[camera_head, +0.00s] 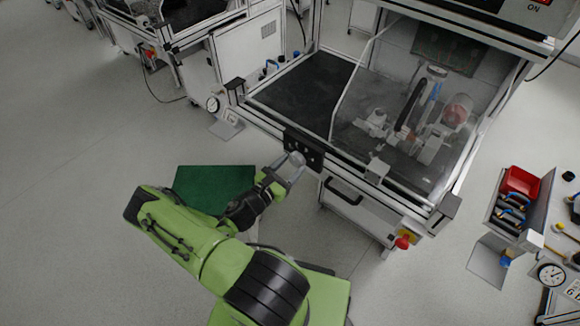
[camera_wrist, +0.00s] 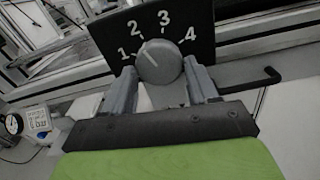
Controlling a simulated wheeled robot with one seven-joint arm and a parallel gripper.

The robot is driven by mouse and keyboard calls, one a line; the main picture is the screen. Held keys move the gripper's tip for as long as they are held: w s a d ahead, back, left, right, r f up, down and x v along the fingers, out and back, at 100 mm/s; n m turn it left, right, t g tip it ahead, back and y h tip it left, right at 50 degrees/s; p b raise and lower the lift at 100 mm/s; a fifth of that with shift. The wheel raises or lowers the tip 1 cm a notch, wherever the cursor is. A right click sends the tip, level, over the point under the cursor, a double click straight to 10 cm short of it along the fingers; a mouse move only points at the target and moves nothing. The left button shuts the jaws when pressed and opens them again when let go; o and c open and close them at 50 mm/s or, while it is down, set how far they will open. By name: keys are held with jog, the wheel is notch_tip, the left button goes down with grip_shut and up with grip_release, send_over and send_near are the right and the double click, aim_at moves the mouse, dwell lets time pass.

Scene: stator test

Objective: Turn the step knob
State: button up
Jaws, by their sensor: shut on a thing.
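The step knob (camera_wrist: 160,62) is a round grey dial on a black panel (camera_wrist: 187,22) with white numbers 1 to 4 above it. Its light pointer line slants up and left, toward the 2. My gripper (camera_wrist: 160,75) has one finger on each side of the knob and is shut on it. In the head view the knob (camera_head: 297,158) sits on the black panel on the front edge of the test bench, with my gripper (camera_head: 292,168) at it from the lower left. The fingers hide part of the knob's sides.
The bench (camera_head: 262,122) has a clear cover (camera_head: 400,110) over its fixtures and a drawer handle (camera_head: 343,190) below the panel. A red button (camera_head: 403,242) is at its lower corner. A dark green mat (camera_head: 205,185) lies left of my gripper. Tool bins (camera_head: 512,205) stand at right.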

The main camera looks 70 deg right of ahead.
jog(key=m, duration=0.4)
jog(key=shift+w+m, duration=0.1)
jog(key=shift+m, duration=0.2)
jog(key=shift+m+p, duration=0.45)
jog(key=shift+m, duration=1.45)
jog(key=o, duration=1.1)
jog(key=shift+c, duration=0.2)
